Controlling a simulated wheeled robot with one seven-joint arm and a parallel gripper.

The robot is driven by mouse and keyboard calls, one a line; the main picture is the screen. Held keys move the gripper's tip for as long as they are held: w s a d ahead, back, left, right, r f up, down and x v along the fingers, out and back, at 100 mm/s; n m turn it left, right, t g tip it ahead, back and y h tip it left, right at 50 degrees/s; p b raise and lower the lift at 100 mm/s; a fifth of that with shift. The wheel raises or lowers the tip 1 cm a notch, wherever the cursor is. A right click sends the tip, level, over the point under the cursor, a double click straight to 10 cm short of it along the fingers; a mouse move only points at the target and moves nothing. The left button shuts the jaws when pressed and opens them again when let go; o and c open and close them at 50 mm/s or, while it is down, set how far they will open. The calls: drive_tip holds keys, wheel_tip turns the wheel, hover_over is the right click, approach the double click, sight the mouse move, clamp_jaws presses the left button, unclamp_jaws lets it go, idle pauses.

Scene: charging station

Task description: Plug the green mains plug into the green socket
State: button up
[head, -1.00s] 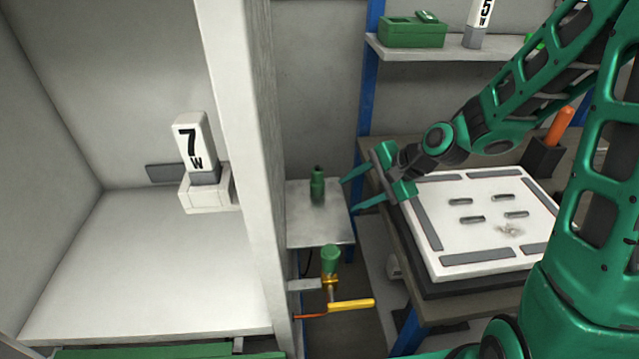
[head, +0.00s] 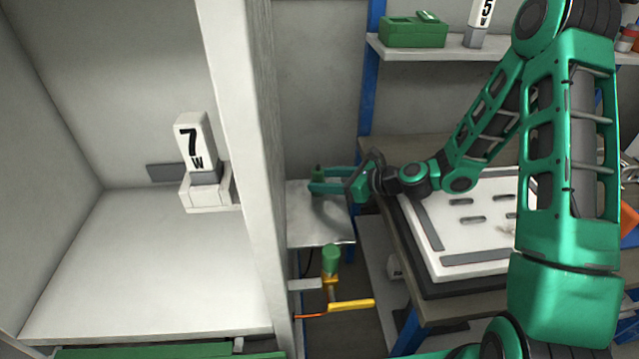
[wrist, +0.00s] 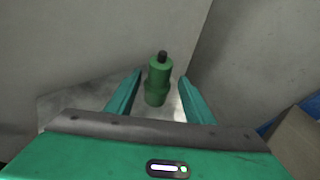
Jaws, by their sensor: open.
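The green plug (wrist: 157,82), a stepped cylinder with a dark tip, stands upright on a small metal shelf (head: 318,232). My gripper (wrist: 160,77) is open, its two fingers on either side of the plug with a gap visible on both sides. In the head view my gripper (head: 313,181) reaches in from the right, and its fingers hide most of the plug (head: 318,171). Below the shelf, a green cylindrical fitting (head: 331,257) sits on a yellow mount; it may be the green socket, but its opening cannot be made out.
A pale post (head: 245,150) stands close left of the shelf. A yellow handle (head: 350,305) sticks out below the fitting. A workbench with a white slotted board (head: 450,258) is at right. The "7 W" block (head: 196,150) stands in the left bay.

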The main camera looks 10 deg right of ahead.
drive_tip(key=shift+x, duration=3)
drive_tip(key=shift+s, duration=0.1)
drive_tip(key=c, duration=1)
drive_tip(key=shift+r, duration=0.1)
